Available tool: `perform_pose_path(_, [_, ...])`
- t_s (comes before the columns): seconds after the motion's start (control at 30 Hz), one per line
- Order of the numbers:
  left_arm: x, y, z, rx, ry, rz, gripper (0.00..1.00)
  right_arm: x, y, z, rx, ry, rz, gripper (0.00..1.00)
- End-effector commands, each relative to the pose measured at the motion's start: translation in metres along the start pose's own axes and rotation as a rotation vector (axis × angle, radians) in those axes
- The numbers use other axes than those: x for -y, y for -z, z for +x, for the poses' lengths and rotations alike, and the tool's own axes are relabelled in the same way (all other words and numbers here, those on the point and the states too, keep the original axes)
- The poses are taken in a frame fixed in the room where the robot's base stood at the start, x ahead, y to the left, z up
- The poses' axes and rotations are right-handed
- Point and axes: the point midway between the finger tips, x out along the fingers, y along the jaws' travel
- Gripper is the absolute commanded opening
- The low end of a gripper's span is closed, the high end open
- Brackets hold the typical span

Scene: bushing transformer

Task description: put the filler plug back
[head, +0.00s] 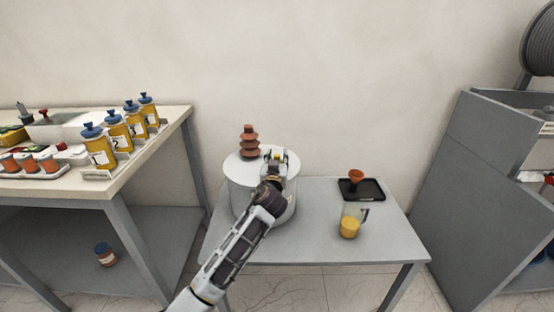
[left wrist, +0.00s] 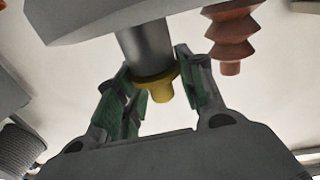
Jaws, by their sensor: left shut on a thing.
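The transformer is a pale round tank (head: 239,191) on a small grey table, with a brown ribbed bushing (head: 249,146) on its lid. The bushing also shows in the left wrist view (left wrist: 232,35), which looks upside down. There the grey filler neck (left wrist: 146,50) has the yellow filler plug (left wrist: 157,84) at its end, flange against or very close to the neck. My left gripper (head: 276,158) is over the right part of the lid, its green-padded fingers (left wrist: 162,90) shut on the plug from both sides. I cannot tell whether the plug is fully seated. My right gripper is not in view.
On the small table's right are a jug of yellow liquid (head: 350,226) and a black tray (head: 373,189) holding a brown funnel (head: 356,177). A bench (head: 130,160) at left carries several numbered yellow bottles. A grey cabinet (head: 470,190) stands at right.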

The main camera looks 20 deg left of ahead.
Motion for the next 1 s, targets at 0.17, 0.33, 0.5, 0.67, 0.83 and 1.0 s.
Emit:
perform_pose_path(0.17, [0.0002,-0.0029,0.0000,0.000,0.000,0.000,0.18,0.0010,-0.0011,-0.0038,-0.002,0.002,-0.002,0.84])
perform_pose_path(0.33, [0.0002,-0.0024,0.0000,0.000,0.000,0.000,0.46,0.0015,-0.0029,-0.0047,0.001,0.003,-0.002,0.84])
perform_pose_path(0.5, [0.0001,-0.0023,0.0000,0.000,0.000,-0.001,0.60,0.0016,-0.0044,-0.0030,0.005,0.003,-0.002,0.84])
perform_pose_path(0.67, [0.0000,-0.0022,0.0000,0.000,0.000,-0.001,0.60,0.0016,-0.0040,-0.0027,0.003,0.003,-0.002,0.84])
perform_pose_path(0.83, [0.0000,-0.0015,0.0001,0.000,0.000,0.000,0.60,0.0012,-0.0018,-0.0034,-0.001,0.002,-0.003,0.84])
perform_pose_path(1.0, [-0.0002,0.0025,0.0001,-0.001,0.000,0.000,0.60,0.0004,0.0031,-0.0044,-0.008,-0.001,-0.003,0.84])
